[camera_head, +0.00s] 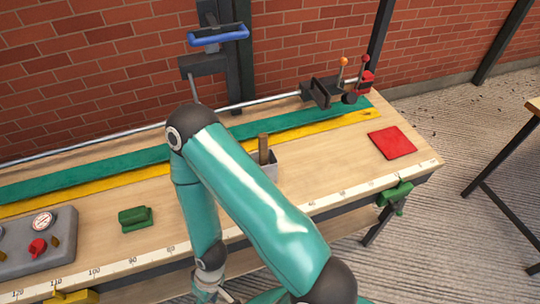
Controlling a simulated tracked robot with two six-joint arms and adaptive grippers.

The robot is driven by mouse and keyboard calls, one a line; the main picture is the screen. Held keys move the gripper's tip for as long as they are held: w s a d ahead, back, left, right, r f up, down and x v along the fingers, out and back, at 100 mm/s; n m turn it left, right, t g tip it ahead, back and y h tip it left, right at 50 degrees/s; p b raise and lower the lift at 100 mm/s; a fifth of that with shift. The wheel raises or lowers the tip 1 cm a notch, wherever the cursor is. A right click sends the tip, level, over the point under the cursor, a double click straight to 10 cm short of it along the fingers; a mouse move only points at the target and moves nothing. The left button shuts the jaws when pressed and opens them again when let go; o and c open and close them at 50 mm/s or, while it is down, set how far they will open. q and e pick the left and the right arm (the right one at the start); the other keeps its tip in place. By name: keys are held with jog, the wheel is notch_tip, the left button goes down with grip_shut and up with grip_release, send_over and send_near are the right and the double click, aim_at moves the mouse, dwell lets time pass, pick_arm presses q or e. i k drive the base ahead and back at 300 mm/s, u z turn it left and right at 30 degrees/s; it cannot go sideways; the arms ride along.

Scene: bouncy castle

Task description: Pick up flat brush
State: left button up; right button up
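A brown wooden handle (263,143) stands upright in a small grey holder (271,171) on the workbench, behind my arm. It may be the flat brush; the bristle end is not visible. My arm comes in from the bottom, right of the middle, and looks like the right one. It bends at the elbow and hangs down in front of the bench. Its gripper (228,298) is cut off at the bottom edge, below and in front of the holder, so its opening cannot be told. My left gripper is not in view.
On the wooden bench (330,170) are a gauge panel (32,252), a green block (135,218), a red square (392,143) and a lever device (333,90). A green clamp (395,195) is on the front edge. Bare wood lies right of the holder.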

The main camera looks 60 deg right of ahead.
aim_at(262, 137)
jog(key=u, duration=1.25)
jog(key=i, duration=0.15)
jog(key=z, duration=3.05)
jog(key=k, duration=0.9)
jog(key=z, duration=0.2)
jog(key=i, duration=0.9)
jog(key=u, duration=0.1)
